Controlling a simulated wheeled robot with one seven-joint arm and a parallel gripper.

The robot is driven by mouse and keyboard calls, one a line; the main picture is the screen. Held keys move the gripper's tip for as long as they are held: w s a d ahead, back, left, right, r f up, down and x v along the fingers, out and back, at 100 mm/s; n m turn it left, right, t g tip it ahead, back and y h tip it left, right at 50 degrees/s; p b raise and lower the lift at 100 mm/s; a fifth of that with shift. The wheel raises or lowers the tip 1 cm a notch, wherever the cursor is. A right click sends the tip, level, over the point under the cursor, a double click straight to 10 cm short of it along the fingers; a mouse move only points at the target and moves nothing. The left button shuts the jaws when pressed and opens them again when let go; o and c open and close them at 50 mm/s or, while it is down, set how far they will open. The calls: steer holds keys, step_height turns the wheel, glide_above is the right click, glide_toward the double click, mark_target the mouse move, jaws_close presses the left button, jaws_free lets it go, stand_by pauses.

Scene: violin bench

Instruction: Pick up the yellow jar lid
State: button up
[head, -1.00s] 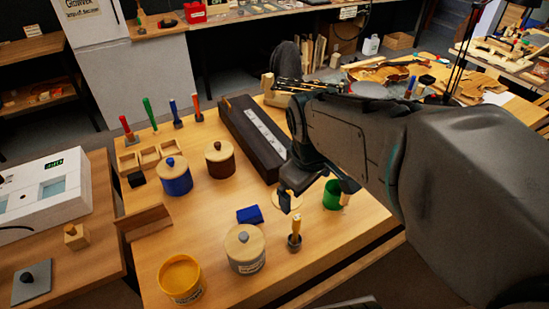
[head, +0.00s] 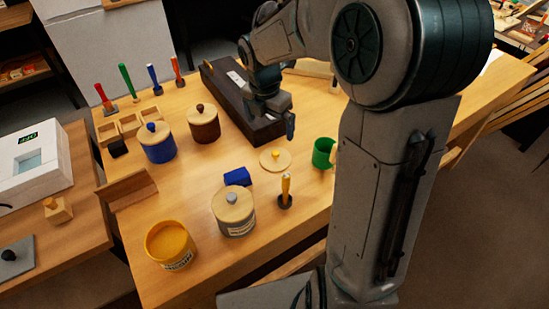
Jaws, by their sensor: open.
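The yellow jar (head: 168,262) stands open at the table's front left, with its lid off. A flat round wooden lid with a small knob (head: 275,160) lies on the table in front of the long dark box, and appears to be the yellow jar's lid. My gripper (head: 283,122) is open and empty, above and just behind this lid, close to the dark box. One finger shows clearly; the other is partly hidden. I cannot tell its exact height over the table.
A green cup (head: 323,153) stands right of the lid. A blue block (head: 237,177), a grey lidded jar (head: 234,220) and a yellow-handled tool (head: 286,190) stand in front. Blue (head: 158,150) and brown (head: 203,128) lidded jars stand left. The long dark box (head: 235,105) lies behind.

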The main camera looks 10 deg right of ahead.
glide_above(275, 153)
steer(key=f, duration=0.5)
steer(key=f+b, duration=0.1)
steer(key=f, duration=0.1)
steer(key=shift+a+f, duration=0.35)
steer(key=shift+a, duration=0.05)
steer(key=f, duration=0.3)
steer(key=d+f, duration=0.1)
steer(key=f, duration=0.1)
steer(key=shift+b, duration=0.3)
steer(key=c, duration=0.8)
